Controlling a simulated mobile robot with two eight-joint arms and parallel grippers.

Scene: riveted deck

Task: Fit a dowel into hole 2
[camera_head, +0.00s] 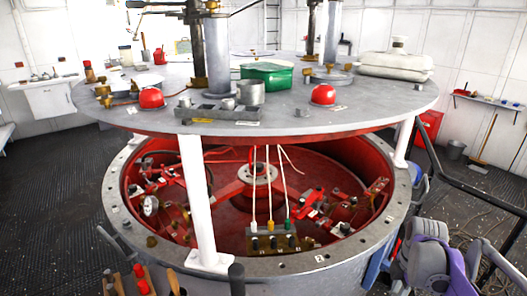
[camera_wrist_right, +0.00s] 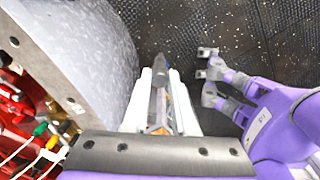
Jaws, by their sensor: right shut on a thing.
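The grey ring flange (camera_head: 281,266) runs around the open red-lined drum and has a row of small dark holes. A small white tag (camera_head: 319,258) on its front right carries what looks like a 2. In the right wrist view, my right gripper (camera_wrist_right: 165,75) is shut on a slim grey piece with a pointed end, apparently the dowel (camera_wrist_right: 158,103). It hangs beside the drum's grey outer wall, over the dark floor. The gripper's fingertips cannot be made out in the head view.
A round grey table top (camera_head: 300,118) on white legs stands over the drum. A connector block (camera_head: 275,242) with cables hangs inside the near rim. Wooden-handled tools (camera_head: 140,280) stand at the front left. A dark rail (camera_head: 450,180) runs along the right.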

